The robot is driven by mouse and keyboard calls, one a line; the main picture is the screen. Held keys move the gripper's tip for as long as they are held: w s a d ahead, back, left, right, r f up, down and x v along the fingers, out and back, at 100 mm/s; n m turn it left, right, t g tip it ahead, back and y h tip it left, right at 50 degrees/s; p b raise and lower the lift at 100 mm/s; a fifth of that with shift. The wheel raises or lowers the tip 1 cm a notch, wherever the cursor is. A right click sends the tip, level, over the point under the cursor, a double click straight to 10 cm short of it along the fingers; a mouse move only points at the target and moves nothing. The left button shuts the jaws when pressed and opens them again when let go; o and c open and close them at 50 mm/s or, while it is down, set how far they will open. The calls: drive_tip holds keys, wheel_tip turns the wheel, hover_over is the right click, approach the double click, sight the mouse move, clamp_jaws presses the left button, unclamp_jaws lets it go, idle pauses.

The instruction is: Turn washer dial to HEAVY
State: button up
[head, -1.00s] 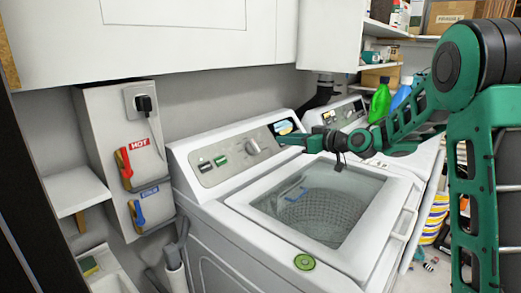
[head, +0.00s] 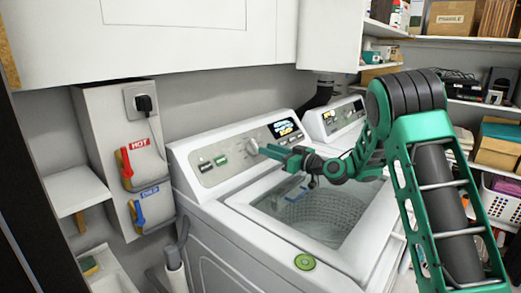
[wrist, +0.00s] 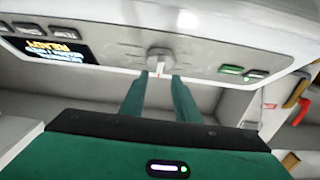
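The washer (head: 200,205) is a white top-loader with a sloped control panel. Its round silver dial (head: 253,147) sits mid-panel; it also shows upside down at the top centre of the wrist view (wrist: 158,54). My green gripper (head: 266,151) reaches in from the right, with its tips close to the dial. In the wrist view the two fingers (wrist: 159,76) are parted, with the dial just past the gap between their tips. I cannot tell whether they touch it. The dial's markings are too small to read.
A lit display (head: 284,128) is right of the dial, and green and dark buttons (head: 213,162) are left. The clear lid (head: 320,215) lies below my arm. A white cabinet (head: 200,35) overhangs the panel. A second machine (head: 335,120) stands behind.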

sight(256, 145)
drive_tip(key=shift+x, duration=2.35)
clamp_jaws()
